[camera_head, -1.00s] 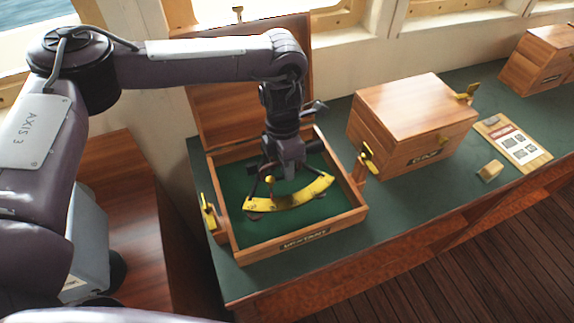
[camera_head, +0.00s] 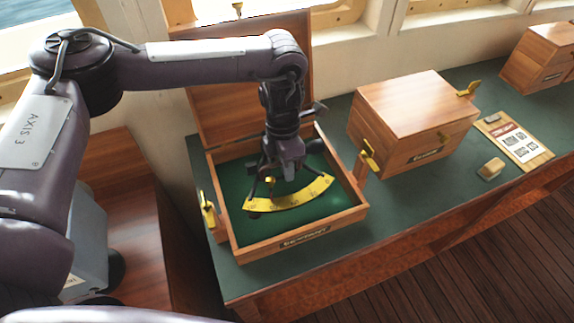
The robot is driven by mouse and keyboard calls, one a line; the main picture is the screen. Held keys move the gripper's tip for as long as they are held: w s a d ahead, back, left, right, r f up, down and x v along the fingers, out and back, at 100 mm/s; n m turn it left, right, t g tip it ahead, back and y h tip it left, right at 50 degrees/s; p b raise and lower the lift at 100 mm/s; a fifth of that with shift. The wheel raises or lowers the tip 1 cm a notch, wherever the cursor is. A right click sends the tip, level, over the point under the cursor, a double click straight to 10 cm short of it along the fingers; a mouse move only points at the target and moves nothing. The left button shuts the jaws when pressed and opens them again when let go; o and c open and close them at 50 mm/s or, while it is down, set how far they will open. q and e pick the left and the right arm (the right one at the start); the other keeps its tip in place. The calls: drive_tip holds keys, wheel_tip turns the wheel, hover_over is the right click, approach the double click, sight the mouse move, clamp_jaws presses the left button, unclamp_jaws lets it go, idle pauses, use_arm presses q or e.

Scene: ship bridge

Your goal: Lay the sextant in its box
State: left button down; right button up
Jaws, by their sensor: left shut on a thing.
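The sextant (camera_head: 292,198), with a yellow curved scale and a dark frame, is inside the open sextant box (camera_head: 305,241). The box is wooden with a green lining and a label on its front. Its lid (camera_head: 208,115) stands open at the back. My left gripper (camera_head: 288,172) reaches down into the box from above and is shut on the sextant's frame. Part of the frame is hidden by the gripper. I cannot tell whether the sextant touches the lining. My right gripper is not in view.
A closed wooden box (camera_head: 412,120) stands to the right on the green counter (camera_head: 385,225). A small wooden block (camera_head: 491,169) and a clipboard (camera_head: 517,140) lie farther right. Another box (camera_head: 540,57) stands at the far right.

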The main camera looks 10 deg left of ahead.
use_arm(q)
drive_tip(key=shift+f+b, duration=0.6)
drive_tip(key=shift+f, duration=0.2)
idle(1.1)
drive_tip(key=c, duration=1.4)
unclamp_jaws()
drive_tip(key=shift+f, duration=0.1)
wheel_tip(320, 180, up, 8)
drive_tip(key=w+b, duration=0.1)
drive_tip(key=shift+a, duration=0.35)
